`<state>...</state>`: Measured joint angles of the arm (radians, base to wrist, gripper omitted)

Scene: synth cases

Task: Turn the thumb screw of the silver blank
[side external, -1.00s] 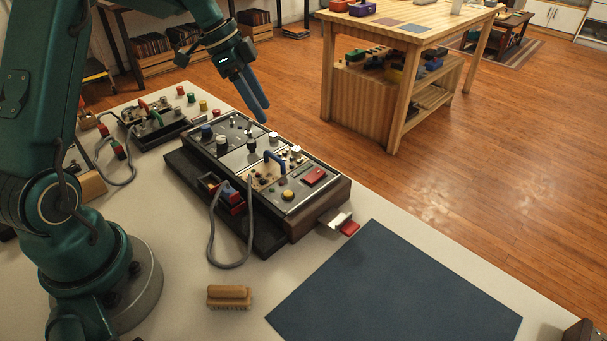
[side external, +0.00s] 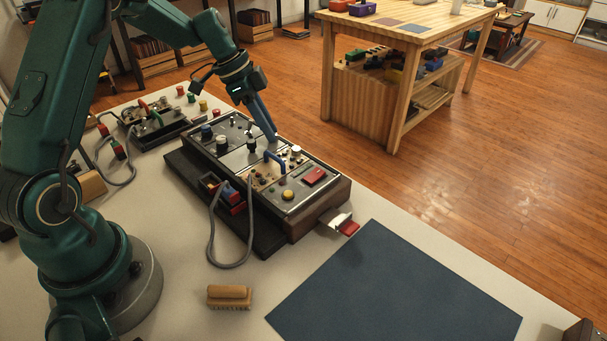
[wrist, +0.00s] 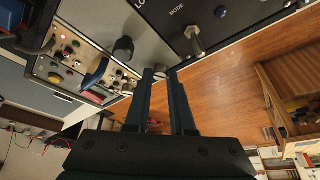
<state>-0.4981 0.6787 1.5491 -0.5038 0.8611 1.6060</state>
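The silver blank (side external: 240,156) is a plain pale panel in the dark console's face; it also shows in the wrist view (wrist: 90,14). A black knob (wrist: 123,48) stands on it, seen also in the side view (side external: 251,145). A small metallic thumb screw (wrist: 160,71) is at the panel's far end. My gripper (side external: 274,138) points down at that end. In the wrist view its fingertips (wrist: 160,75) are apart, one on either side of the screw; whether they touch it is unclear. In the side view the fingers hide most of the screw.
A blue handle (side external: 275,160) and small knobs on a tan panel are close beside the blank. A dark MODE panel with a metal toggle (wrist: 194,40) is on its other side. A grey cable (side external: 211,240) loops in front. A blue mat (side external: 395,290) lies at right.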

